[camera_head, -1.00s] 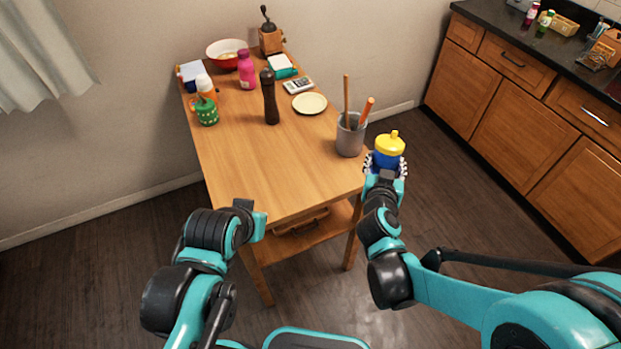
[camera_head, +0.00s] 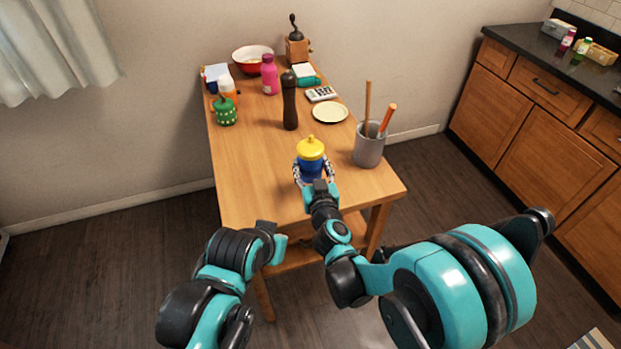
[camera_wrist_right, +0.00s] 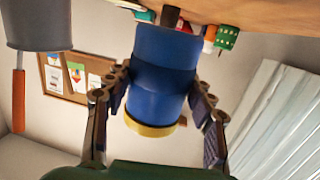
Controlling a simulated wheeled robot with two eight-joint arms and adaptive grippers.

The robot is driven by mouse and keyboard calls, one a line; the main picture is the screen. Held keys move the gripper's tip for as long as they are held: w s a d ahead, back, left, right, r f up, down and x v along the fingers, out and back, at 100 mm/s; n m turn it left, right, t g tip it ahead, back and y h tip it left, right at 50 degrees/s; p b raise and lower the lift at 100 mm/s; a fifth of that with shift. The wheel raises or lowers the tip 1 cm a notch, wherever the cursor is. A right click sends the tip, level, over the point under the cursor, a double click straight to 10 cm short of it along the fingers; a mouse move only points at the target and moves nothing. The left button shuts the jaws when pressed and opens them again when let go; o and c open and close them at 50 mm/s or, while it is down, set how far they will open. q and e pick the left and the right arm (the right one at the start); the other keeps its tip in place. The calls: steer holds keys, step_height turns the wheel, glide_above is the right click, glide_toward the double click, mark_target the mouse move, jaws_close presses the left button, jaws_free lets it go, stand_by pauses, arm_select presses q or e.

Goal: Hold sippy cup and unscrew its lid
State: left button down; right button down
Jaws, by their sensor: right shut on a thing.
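The sippy cup (camera_head: 311,167) has a blue body and a yellow lid (camera_head: 310,147) with a spout on top. My right gripper (camera_head: 313,178) is shut on its body and holds it upright at the table's near part. In the right wrist view the blue body (camera_wrist_right: 163,75) sits between the two fingers, with the yellow lid's rim (camera_wrist_right: 153,127) showing. Whether the cup touches the table is hard to tell. My left gripper (camera_head: 275,243) is at the table's near edge, apart from the cup; its fingers are not clear.
A grey utensil pot (camera_head: 369,150) with long handles stands just right of the cup. A dark pepper mill (camera_head: 290,104) and a pale plate (camera_head: 330,113) stand behind it. The wooden table (camera_head: 255,175) is clear left of the cup. Counters (camera_head: 545,70) line the right.

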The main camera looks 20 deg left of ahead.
mark_target(311, 173)
steer(key=shift+w+a+f+b, duration=0.2)
steer(key=shift+w+f, duration=0.25)
steer(key=shift+w, duration=0.15)
steer(key=shift+w+a+f+b, duration=0.1)
steer(key=shift+w+a+f, duration=0.1)
steer(key=shift+w+f, duration=0.3)
step_height(311, 173, down, 4)
steer(key=shift+w+r+b, duration=0.1)
steer(key=shift+b, duration=1.05)
steer(key=shift+r, duration=0.1)
steer(key=c, duration=0.6)
jaws_free()
